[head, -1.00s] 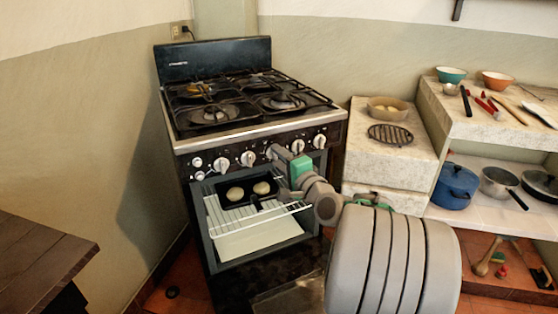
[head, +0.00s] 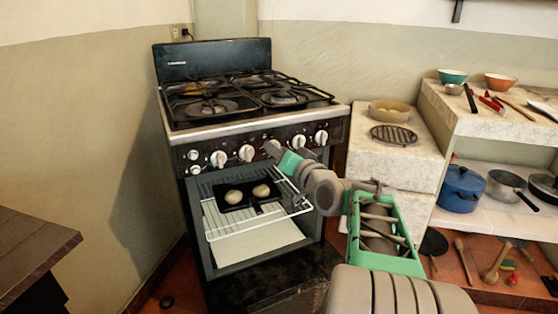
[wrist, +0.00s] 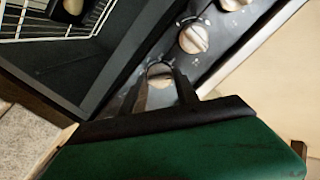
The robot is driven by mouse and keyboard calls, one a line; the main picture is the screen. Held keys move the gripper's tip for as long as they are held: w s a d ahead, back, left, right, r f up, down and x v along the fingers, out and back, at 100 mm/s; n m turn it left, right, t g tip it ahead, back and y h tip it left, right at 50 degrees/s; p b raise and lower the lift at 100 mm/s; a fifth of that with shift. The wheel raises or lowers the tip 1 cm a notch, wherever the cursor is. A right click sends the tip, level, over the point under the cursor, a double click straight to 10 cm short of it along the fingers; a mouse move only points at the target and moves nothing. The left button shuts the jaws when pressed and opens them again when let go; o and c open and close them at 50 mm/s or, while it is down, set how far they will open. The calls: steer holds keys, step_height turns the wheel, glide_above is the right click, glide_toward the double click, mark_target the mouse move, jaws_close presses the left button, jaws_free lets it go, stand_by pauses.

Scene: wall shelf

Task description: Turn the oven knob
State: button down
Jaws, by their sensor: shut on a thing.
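The stove (head: 235,128) stands against the back wall with a row of several pale round knobs along its front panel. My gripper (head: 270,146) reaches this panel from the right. In the wrist view, the gripper (wrist: 162,88) has its two dark fingers shut on either side of one oven knob (wrist: 160,73). That knob is mostly hidden by the gripper in the head view. A free knob (head: 246,153) is just left of it, and another (head: 299,141) is to the right. A neighbouring knob (wrist: 193,38) also shows in the wrist view.
Below the panel the oven is open, with a wire rack (head: 222,226) and a dark tray holding two buns (head: 261,190). A stone counter (head: 385,165) and shelves with a blue pot (head: 459,188) are at right. A dark wooden table (head: 35,255) is at front left.

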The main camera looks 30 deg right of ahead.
steer(key=shift+f+n+b, duration=0.1)
steer(key=shift+n+b, duration=0.25)
steer(key=shift+n, duration=0.15)
steer(key=c, duration=0.9)
jaws_free()
steer(key=s, duration=0.2)
steer(key=s+p, duration=0.1)
steer(key=s, duration=0.5)
steer(key=shift+a+r+p, duration=0.15)
steer(key=shift+r+p, duration=0.15)
steer(key=shift+w, duration=0.1)
steer(key=shift+c, duration=0.6)
